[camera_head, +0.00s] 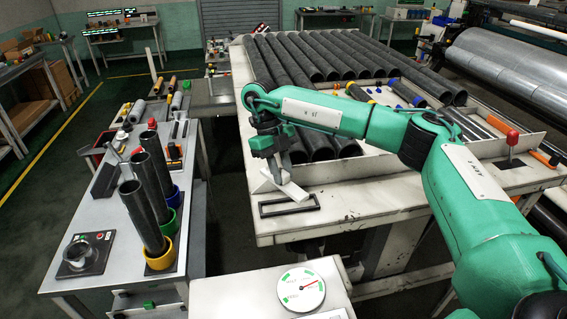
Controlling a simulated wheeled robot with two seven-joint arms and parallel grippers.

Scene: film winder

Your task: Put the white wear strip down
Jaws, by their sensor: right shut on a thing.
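My right arm reaches in from the right, and its green gripper (276,172) points down at the left front corner of the large pale table (350,210). The gripper is shut on the white wear strip (290,190), which slants out below the fingers toward the lower right. The strip is just above or touching a black rectangular outline (289,204) on the tabletop; I cannot tell which. The fingers hide part of the strip. My left gripper is not in view.
Dark tubes (340,55) fill the tray behind the gripper. A side bench (120,250) on the left holds upright dark tubes in coloured cups (160,257). The tabletop right of the outline is clear.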

